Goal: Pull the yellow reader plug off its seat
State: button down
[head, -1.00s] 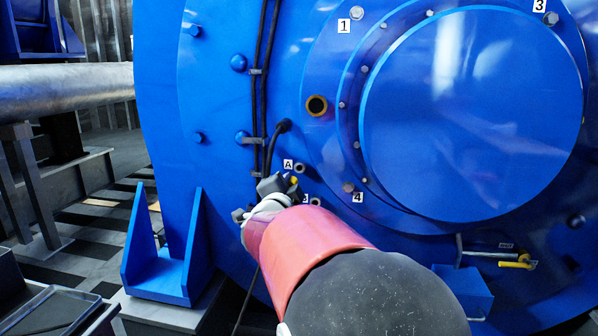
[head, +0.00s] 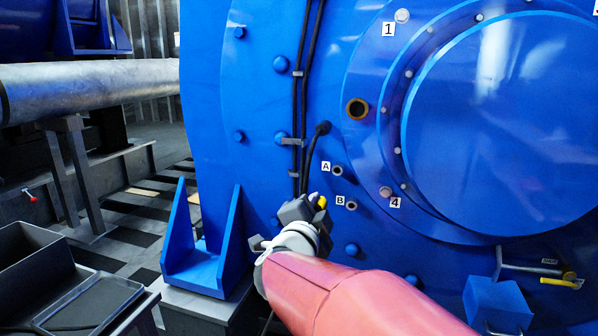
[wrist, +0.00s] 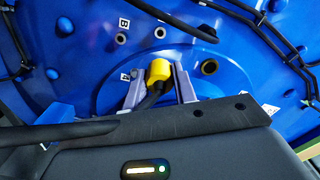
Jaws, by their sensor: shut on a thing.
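The yellow reader plug (head: 322,202) is between the fingers of my gripper (head: 311,204), to the left of the seat marked B. In the wrist view the plug (wrist: 158,68) is clamped between the two fingers of my gripper (wrist: 160,74), with a dark cable at its lower end. In the head view seat A (head: 338,171) and seat B (head: 352,206) both show as open round sockets on the blue housing, clear of the plug. The plug's far end is partly hidden in the wrist view.
A black cable (head: 308,165) runs down the blue housing (head: 262,130) close to my gripper. A blue bracket (head: 205,255) stands lower left. A yellow-handled valve (head: 560,281) is at lower right. Dark open trays (head: 35,260) lie at far left.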

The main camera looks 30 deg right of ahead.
jog(key=p+v, duration=0.2)
jog(key=v, duration=0.6)
jog(key=shift+a, duration=0.2)
jog(key=shift+s, duration=0.1)
dwell(0.3)
